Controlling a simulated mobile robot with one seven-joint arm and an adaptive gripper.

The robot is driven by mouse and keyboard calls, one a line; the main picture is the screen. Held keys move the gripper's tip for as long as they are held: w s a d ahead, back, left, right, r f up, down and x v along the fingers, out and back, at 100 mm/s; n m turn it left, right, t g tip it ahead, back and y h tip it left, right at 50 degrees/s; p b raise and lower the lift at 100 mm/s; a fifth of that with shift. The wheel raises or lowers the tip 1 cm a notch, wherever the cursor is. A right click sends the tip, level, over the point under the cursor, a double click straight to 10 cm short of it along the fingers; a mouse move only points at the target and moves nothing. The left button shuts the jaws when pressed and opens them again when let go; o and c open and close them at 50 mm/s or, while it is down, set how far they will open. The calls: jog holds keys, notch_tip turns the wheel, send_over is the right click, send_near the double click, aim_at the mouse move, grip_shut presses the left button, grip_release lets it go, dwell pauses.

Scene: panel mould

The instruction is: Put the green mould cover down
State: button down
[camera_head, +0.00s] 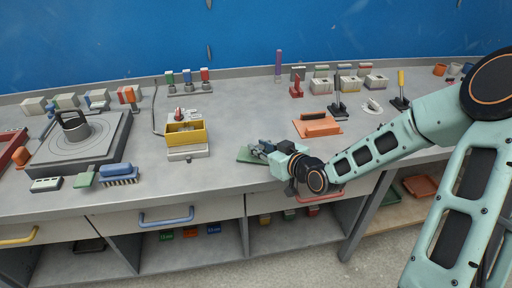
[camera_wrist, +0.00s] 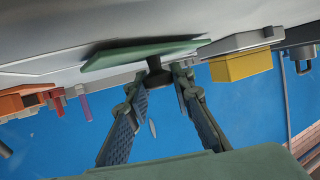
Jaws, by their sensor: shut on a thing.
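The green mould cover (camera_head: 246,155) is a flat plate, seen at the middle of the worktop in the head view, partly hidden by my gripper (camera_head: 264,150). In the wrist view, the green mould cover (camera_wrist: 130,58) shows edge-on, with a dark stem and knob between the fingers of my gripper (camera_wrist: 160,78). The fingers are shut on that knob. The cover is at or very close to the grey worktop (camera_head: 232,190); I cannot tell whether it touches.
A yellow box (camera_head: 185,137) on a grey base stands left of the cover. An orange plate with a handle (camera_head: 318,128) lies to the right. A blue brush (camera_head: 118,172) and a round mould machine (camera_head: 75,150) are farther left. The worktop in front of the cover is clear.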

jog(key=shift+f, duration=0.25)
jog(key=shift+f, duration=0.1)
jog(key=c, duration=1.7)
grip_release()
jog(key=shift+r, duration=0.25)
jog(key=p+v, duration=0.2)
jog(key=v, duration=1)
jog(key=shift+s+f, duration=0.1)
